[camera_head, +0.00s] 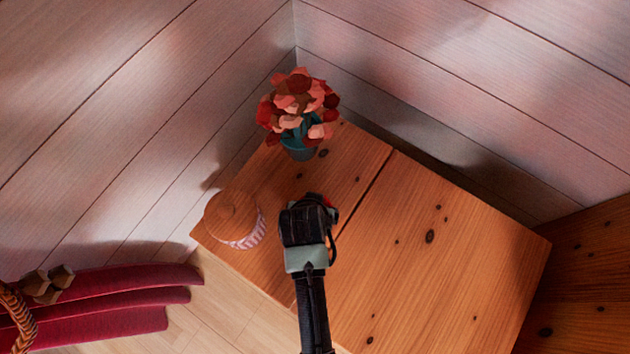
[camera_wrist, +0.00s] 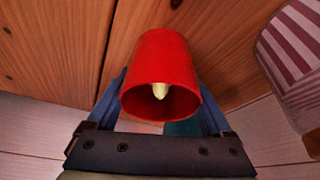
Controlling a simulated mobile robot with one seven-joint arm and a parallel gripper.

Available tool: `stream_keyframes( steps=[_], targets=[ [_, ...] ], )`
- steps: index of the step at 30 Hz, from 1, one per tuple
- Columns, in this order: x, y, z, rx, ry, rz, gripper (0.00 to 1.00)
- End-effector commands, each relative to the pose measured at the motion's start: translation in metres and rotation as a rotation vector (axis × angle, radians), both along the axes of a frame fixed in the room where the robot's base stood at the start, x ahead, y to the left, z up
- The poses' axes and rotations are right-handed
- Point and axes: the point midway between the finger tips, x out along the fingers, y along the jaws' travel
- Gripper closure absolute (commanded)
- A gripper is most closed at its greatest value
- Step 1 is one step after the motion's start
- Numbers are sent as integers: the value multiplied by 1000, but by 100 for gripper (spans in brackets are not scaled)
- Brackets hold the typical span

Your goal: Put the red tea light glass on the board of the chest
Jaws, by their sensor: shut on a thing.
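The red tea light glass (camera_wrist: 165,55) fills the middle of the wrist view, its open mouth toward the camera and a pale candle inside. My gripper (camera_head: 312,212) is shut on it, with a finger on each side. In the head view only a sliver of red (camera_head: 329,203) shows past my gripper, which hides the rest. My gripper is over the wooden chest top (camera_head: 430,265), near the dark seam between its boards. I cannot tell whether the glass touches the wood.
A teal pot with red and pink flowers (camera_head: 297,105) stands at the chest's back corner. A jar with an orange lid and striped side (camera_head: 235,217) stands left of my gripper. The right part of the chest top is bare. Plank walls (camera_head: 420,110) rise behind.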

Motion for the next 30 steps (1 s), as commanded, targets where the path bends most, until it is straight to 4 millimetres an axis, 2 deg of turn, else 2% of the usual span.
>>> stream_keyframes(
  steps=[9,10,12,22,26,30],
  targets=[
    [1,0,-2,1,-3,-1,80],
    [1,0,-2,0,-1,-1,13],
    [1,0,-2,0,-2,-1,1],
    [0,0,4,1,-2,-1,0],
    [-7,1,24,0,-2,-1,0],
    [-18,5,53,1,-3,-1,0]
  ],
)
